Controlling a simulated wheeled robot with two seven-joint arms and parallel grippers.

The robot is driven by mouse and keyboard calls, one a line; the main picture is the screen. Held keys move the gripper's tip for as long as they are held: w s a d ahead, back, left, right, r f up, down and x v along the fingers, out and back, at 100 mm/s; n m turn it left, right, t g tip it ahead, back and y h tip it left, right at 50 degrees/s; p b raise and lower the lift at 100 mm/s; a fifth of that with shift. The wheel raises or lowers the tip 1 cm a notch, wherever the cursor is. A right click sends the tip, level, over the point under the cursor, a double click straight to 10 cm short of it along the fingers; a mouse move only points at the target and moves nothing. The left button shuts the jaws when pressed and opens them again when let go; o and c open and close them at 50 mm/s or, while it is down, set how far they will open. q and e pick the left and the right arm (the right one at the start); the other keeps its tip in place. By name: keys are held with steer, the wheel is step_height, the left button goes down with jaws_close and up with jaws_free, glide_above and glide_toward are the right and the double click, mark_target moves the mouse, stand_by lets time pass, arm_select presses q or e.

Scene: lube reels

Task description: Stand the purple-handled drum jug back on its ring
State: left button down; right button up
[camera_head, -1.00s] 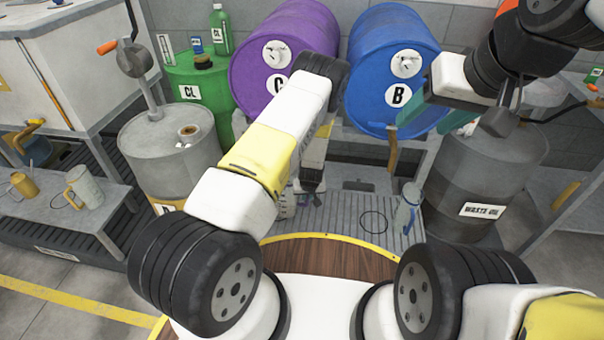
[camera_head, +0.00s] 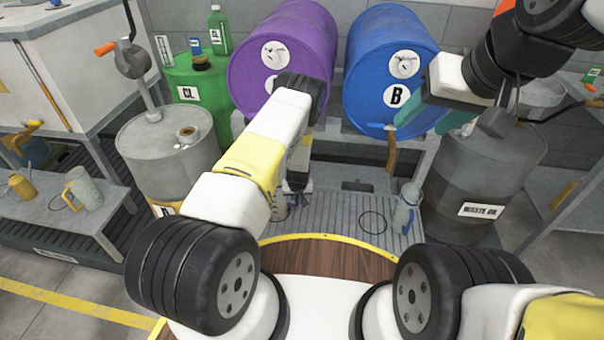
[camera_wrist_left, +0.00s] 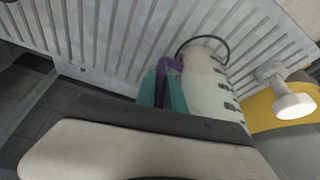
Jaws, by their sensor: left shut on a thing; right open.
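The purple-handled drum jug shows in the left wrist view as a pale, marked cylinder (camera_wrist_left: 212,88) with a purple handle (camera_wrist_left: 172,66). My left gripper (camera_wrist_left: 164,90) has its teal fingers shut on that handle. A thin dark ring (camera_wrist_left: 203,40) curves around the jug's far end on the slatted tray; I cannot tell whether the base is inside it. In the head view, my forearm hides most of the left gripper (camera_head: 296,184), and only part of the jug (camera_head: 280,208) shows. My right gripper (camera_head: 428,118) is open and empty in front of the blue drum.
Another jug (camera_head: 405,208) stands on the slatted tray (camera_head: 345,212) beside an empty dark ring (camera_head: 372,224). The purple drum (camera_head: 282,50) and blue drum (camera_head: 392,65) lie above. The waste oil drum (camera_head: 478,180) stands right; a side bench (camera_head: 100,212) with jugs stands left.

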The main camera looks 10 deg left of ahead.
arm_select(q)
steer(key=c, duration=1.4)
jaws_free()
